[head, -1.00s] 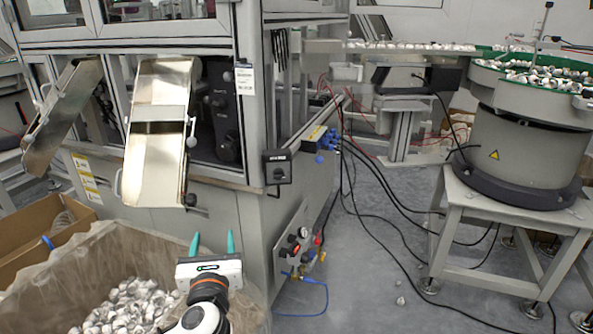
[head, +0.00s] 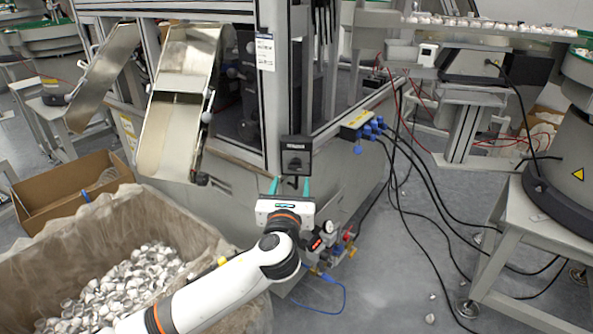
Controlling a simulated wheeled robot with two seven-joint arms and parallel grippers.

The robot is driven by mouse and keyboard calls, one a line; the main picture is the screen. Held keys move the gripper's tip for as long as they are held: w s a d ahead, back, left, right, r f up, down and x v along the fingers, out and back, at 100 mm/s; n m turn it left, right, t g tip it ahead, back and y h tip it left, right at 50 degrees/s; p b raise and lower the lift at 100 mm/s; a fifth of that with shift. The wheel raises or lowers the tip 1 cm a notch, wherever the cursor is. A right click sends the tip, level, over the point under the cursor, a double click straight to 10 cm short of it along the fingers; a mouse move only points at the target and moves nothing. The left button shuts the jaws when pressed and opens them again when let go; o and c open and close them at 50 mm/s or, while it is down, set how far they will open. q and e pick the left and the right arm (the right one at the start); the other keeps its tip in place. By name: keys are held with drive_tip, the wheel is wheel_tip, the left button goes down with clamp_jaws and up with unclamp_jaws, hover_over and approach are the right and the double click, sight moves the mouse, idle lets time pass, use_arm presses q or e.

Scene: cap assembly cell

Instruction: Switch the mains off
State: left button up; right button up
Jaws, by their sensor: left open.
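The mains switch (head: 296,156) is a dark grey box with a black rotary knob, fixed at the front corner of the machine cabinet. A white label strip runs along its top; I cannot read the knob's position. My left gripper (head: 289,186) has two teal fingers, open and apart, just below the switch box in the picture. Nothing is between the fingers. I cannot tell whether the fingertips touch the box. My right gripper is not in view.
A lined crate (head: 195,231) of metal caps stands at the lower left, with a cardboard box (head: 62,184) behind it. Metal chutes (head: 166,138) hang from the cabinet. A pneumatic regulator (head: 331,227) sits below right of the gripper. Black cables cross the floor at right.

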sight(295, 167)
use_arm(q)
drive_tip(key=w, duration=0.2)
drive_tip(key=w+b, duration=0.1)
drive_tip(key=w, duration=0.1)
drive_tip(key=w+d, duration=0.1)
drive_tip(key=w, duration=0.2)
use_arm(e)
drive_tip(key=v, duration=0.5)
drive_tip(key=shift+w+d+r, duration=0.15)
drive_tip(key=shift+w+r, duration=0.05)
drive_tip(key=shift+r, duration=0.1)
use_arm(q)
drive_tip(key=c, duration=1)
drive_tip(key=shift+o, duration=0.2)
